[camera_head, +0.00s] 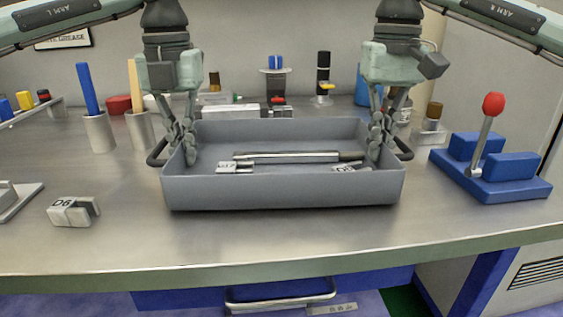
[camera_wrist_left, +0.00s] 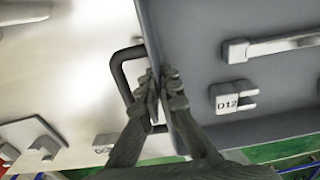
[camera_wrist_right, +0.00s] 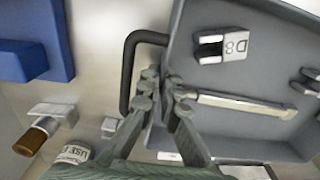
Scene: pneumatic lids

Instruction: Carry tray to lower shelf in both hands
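The grey tray (camera_head: 285,190) is at the middle of the steel bench, level, with a dark loop handle at each end. It holds a long metal bar (camera_head: 300,156) and two small labelled clips, D12 (camera_wrist_left: 228,100) and D8 (camera_wrist_right: 235,45). My left gripper (camera_head: 186,150) straddles the tray's left end wall, one finger inside the tray and one at the handle, closed on the wall. My right gripper (camera_head: 378,148) pinches the right end wall the same way. I cannot tell whether the tray touches the bench. No lower shelf is clearly identifiable.
Clip D6 (camera_head: 72,210) lies left of the tray. A blue fixture with a red-knobbed lever (camera_head: 492,170) stands right. Cups with blue (camera_head: 98,130) and tan handles stand behind left. The bench's front edge (camera_head: 290,272) is nearby; a blue panel with a handle (camera_head: 280,302) shows below.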

